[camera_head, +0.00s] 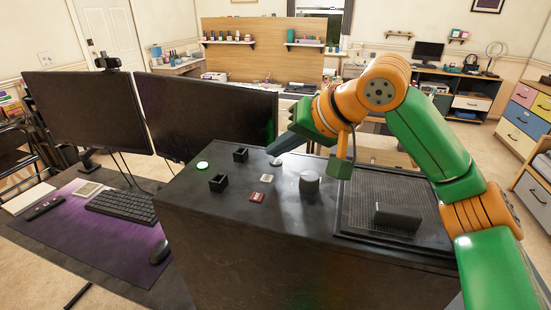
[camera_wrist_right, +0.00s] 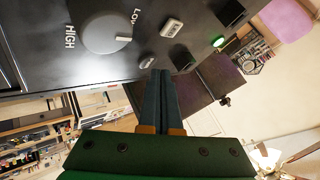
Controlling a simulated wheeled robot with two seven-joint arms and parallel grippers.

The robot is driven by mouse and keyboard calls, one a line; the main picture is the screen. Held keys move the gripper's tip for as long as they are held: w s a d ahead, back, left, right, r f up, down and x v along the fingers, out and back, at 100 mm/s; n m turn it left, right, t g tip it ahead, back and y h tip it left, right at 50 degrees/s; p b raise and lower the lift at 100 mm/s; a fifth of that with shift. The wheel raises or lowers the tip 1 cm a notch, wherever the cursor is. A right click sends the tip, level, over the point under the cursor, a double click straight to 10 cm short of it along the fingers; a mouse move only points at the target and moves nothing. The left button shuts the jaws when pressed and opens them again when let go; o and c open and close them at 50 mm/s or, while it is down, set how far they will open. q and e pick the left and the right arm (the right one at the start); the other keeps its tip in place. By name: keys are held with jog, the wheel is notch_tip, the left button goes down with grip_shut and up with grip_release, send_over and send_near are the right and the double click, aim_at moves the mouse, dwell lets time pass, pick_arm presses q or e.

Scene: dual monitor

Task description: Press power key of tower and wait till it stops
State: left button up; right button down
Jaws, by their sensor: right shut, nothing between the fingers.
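The black tower (camera_head: 220,235) stands beside the desk, with its controls on the top face. A round green-lit button (camera_head: 203,166) is near its left edge; it also glows in the wrist view (camera_wrist_right: 218,41). No marking that names the power key is legible. A small oval metal button (camera_head: 275,162) lies near the back edge and shows in the wrist view (camera_wrist_right: 147,62). My right gripper (camera_head: 272,151) is shut and empty, its tips close to this oval button; contact cannot be told. In the wrist view the closed fingers (camera_wrist_right: 160,73) point toward the panel. My left gripper is not in view.
A round knob (camera_head: 309,181), marked LOW and HIGH in the wrist view, a white switch (camera_head: 266,178), a red switch (camera_head: 256,197) and two black sockets (camera_head: 218,183) share the panel. A mesh vent (camera_head: 375,190) is at right. Two dark monitors (camera_head: 215,112) stand behind left.

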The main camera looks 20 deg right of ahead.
aim_at(280, 164)
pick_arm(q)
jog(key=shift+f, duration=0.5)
pick_arm(e)
jog(key=shift+f, duration=1.1)
jog(key=shift+r+p, duration=0.2)
jog(key=shift+p, duration=0.35)
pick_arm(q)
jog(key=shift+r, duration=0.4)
pick_arm(e)
jog(key=shift+f, duration=0.1)
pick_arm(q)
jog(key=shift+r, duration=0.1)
pick_arm(e)
notch_tip(280, 164, up, 6)
jog(key=p, duration=0.6)
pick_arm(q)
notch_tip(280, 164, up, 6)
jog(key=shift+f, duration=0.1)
pick_arm(e)
jog(key=shift+d, duration=0.1)
jog(key=shift+f, duration=0.1)
